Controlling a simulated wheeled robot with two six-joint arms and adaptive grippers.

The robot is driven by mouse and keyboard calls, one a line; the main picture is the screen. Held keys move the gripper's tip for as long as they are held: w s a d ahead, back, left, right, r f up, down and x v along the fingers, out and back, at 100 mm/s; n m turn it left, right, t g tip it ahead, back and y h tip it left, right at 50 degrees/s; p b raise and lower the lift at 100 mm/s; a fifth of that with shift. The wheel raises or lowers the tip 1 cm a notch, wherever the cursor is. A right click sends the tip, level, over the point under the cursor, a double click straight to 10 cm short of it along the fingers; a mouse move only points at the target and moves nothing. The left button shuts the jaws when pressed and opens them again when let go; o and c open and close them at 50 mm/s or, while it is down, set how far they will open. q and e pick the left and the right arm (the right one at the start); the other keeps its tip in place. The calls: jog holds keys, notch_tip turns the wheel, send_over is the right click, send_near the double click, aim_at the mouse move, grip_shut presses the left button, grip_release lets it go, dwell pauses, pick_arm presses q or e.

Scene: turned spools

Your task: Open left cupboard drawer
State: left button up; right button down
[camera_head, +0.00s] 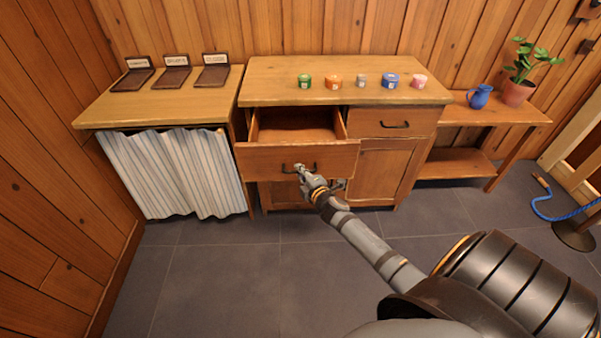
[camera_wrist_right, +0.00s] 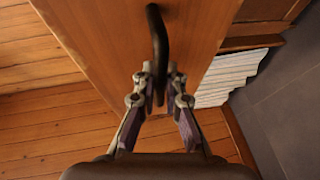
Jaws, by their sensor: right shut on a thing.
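The left cupboard drawer (camera_head: 264,160) is pulled well out of the wooden cupboard (camera_head: 385,166), and its inside looks empty. Its dark bar handle (camera_head: 286,168) is on the front panel. My right gripper (camera_head: 301,172) is at this handle. In the right wrist view the fingers (camera_wrist_right: 160,87) are closed around the lower part of the dark handle (camera_wrist_right: 157,35), with the drawer front (camera_wrist_right: 110,40) behind it. The right drawer (camera_head: 375,122) is shut. My left gripper is in neither view.
Several coloured spools (camera_head: 333,81) stand on the cupboard top. A table with a striped curtain (camera_head: 175,172) and labelled stands (camera_head: 175,72) is at the left. A blue jug (camera_head: 479,97) and potted plant (camera_head: 517,92) stand on the right bench. The floor in front is clear.

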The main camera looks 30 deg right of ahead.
jog(key=shift+d, duration=0.1)
jog(key=c, duration=1.8)
grip_release()
jog(key=shift+o, duration=2)
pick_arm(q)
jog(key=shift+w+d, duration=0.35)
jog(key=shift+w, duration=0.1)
pick_arm(e)
jog(key=v, duration=1.2)
